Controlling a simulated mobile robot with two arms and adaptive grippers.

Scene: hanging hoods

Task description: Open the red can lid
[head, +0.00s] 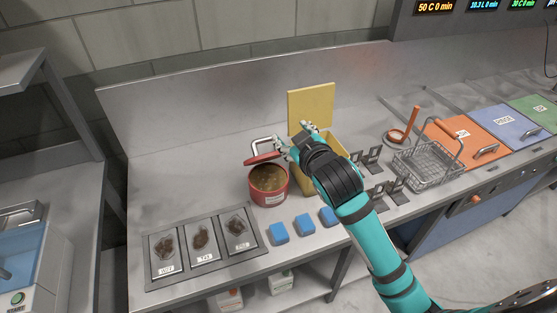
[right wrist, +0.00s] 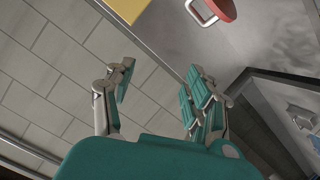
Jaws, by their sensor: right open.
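The red can (head: 268,193) stands on the steel counter, open at the top, with brownish contents showing. Its red lid (head: 262,159) stands up at the can's back edge, with a pale loop handle (head: 263,143) on it. The lid (right wrist: 225,9) and its handle also show at the top of the right wrist view. My right gripper (head: 296,138) is just right of the lid handle, fingers apart and holding nothing. In the right wrist view the gripper (right wrist: 158,90) has a wide empty gap. My left gripper is not in view.
A yellow box (head: 304,181) with a raised yellow lid (head: 311,108) stands right of the can, partly behind my arm. Blue blocks (head: 279,234) and a tray (head: 150,243) of dark food lie in front. A wire basket (head: 428,167) and coloured panels (head: 463,139) are at right.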

